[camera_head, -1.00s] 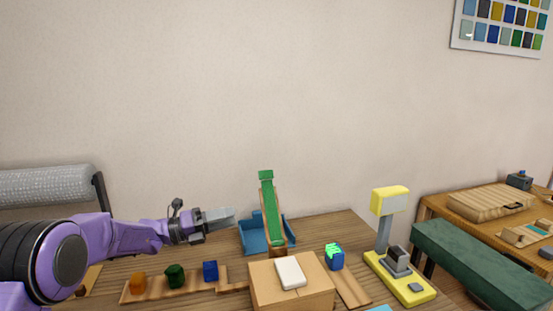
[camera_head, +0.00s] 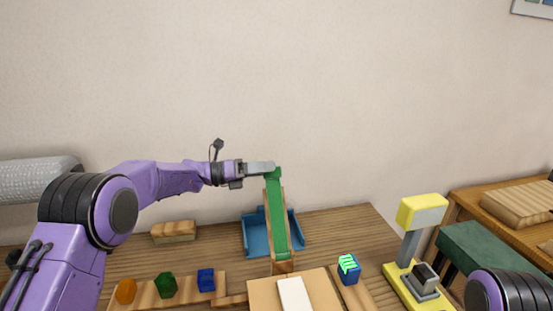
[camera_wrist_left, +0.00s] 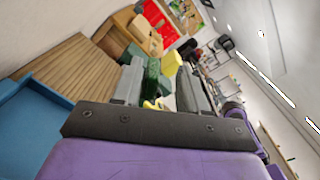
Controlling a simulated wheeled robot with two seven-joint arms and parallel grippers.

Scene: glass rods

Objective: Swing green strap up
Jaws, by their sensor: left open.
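My left gripper (camera_head: 270,168) reaches in from the left at that upper end. In the left wrist view, its two grey fingers (camera_wrist_left: 160,72) stand apart, and the green strap end (camera_wrist_left: 151,82) shows between them. Whether a finger touches the strap is not clear. My right gripper is outside the views; only part of my right arm shows at the lower right.
A blue tray (camera_head: 257,240) sits behind the board. A wooden box with a white block (camera_head: 294,294) stands in front. Orange, green and blue pieces (camera_head: 166,285) line a rack at left. A blue cube (camera_head: 348,268) and a yellow stand (camera_head: 421,214) are at right.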

